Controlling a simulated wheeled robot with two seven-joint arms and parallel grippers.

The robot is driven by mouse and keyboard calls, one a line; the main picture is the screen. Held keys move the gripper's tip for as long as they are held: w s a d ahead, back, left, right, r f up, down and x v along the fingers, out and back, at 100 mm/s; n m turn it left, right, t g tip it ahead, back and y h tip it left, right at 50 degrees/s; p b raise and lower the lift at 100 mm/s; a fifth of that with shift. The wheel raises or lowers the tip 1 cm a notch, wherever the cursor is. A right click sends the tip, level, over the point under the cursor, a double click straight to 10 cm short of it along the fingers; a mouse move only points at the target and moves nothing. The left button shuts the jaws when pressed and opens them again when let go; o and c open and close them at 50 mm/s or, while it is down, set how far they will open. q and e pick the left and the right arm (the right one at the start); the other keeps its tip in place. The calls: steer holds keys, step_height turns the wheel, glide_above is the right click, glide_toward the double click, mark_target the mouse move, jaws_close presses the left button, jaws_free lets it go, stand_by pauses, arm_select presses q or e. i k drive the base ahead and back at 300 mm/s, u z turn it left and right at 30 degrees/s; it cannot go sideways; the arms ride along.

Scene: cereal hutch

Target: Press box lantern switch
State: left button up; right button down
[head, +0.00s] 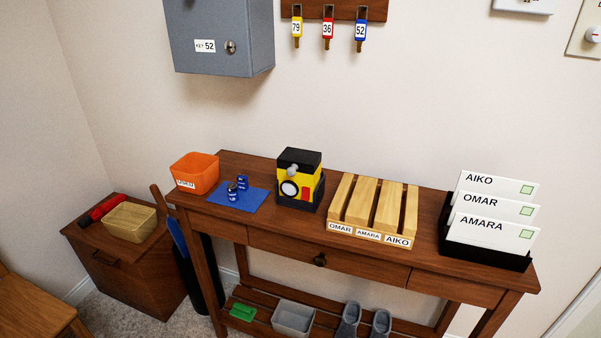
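A yellow and black box lantern (299,179) stands upright on the brown console table (320,236), in a dark open-topped holder. Its round white lens and a small red patch face the front. A grey knob shows on its upper front, under the black top. I cannot tell which of these parts is the switch. Neither of my grippers shows in the head view.
An orange bin (195,173) and a blue mat (237,199) with small blue items lie left of the lantern. A wooden slotted rack (375,204) and a black card holder (486,255) stand right. A grey key cabinet (220,36) hangs above.

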mark_target(306, 190)
steer(key=k, duration=1.3)
steer(key=u, duration=0.95)
steer(key=i, duration=1.55)
steer(key=z, duration=0.75)
